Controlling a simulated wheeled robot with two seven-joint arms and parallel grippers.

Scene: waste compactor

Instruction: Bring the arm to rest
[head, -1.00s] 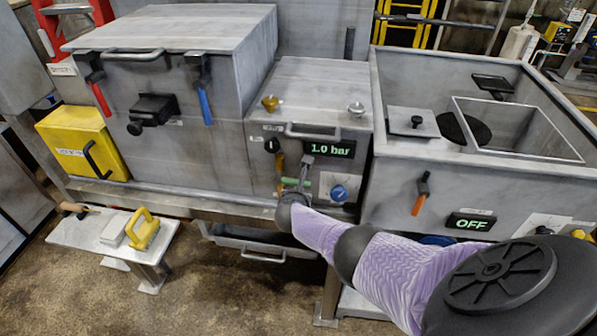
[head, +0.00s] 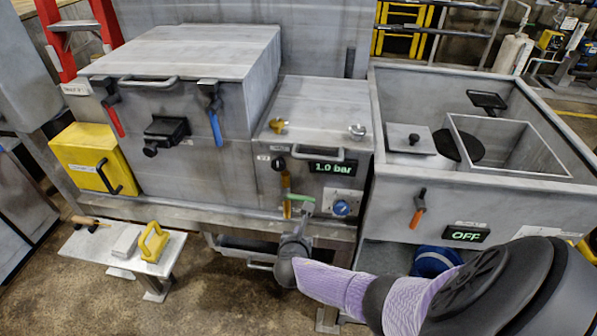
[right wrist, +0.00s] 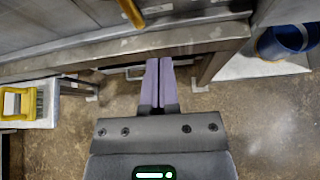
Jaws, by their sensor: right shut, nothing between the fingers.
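My right arm reaches in from the lower right. My left gripper is not in view.
The large compactor box (head: 190,60) has red and blue handles. A yellow box (head: 95,160) is at left. A low stand (head: 75,245) holds a yellow-handled brush (head: 154,242). The right basin (head: 400,190) shows "OFF". A blue bucket (right wrist: 285,40) is under it. The floor in front is open.

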